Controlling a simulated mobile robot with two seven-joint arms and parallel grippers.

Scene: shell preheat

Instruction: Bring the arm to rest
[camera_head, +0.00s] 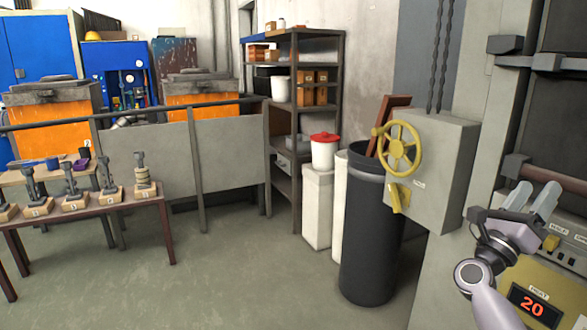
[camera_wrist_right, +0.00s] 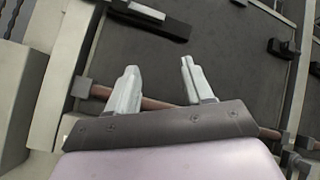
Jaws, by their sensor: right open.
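My right gripper (camera_head: 533,197) is raised at the right of the head view, in front of the furnace-like cabinet (camera_head: 472,215). Its two pale fingers are apart with nothing between them, and they also show in the right wrist view (camera_wrist_right: 160,85). Behind the fingers is a dark door panel (camera_wrist_right: 222,50) with a brownish horizontal bar (camera_wrist_right: 160,104). In the head view, a control panel with a red display reading 20 (camera_head: 532,307) sits just below the gripper. My left gripper is not in view.
A grey box with a yellow handwheel (camera_head: 398,147) juts out left of the gripper. A black bin (camera_head: 368,235) stands below it, beside a pale pedestal with a red-lidded bucket (camera_head: 325,150). A table with numbered stands (camera_head: 90,203) is at left. The floor between is clear.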

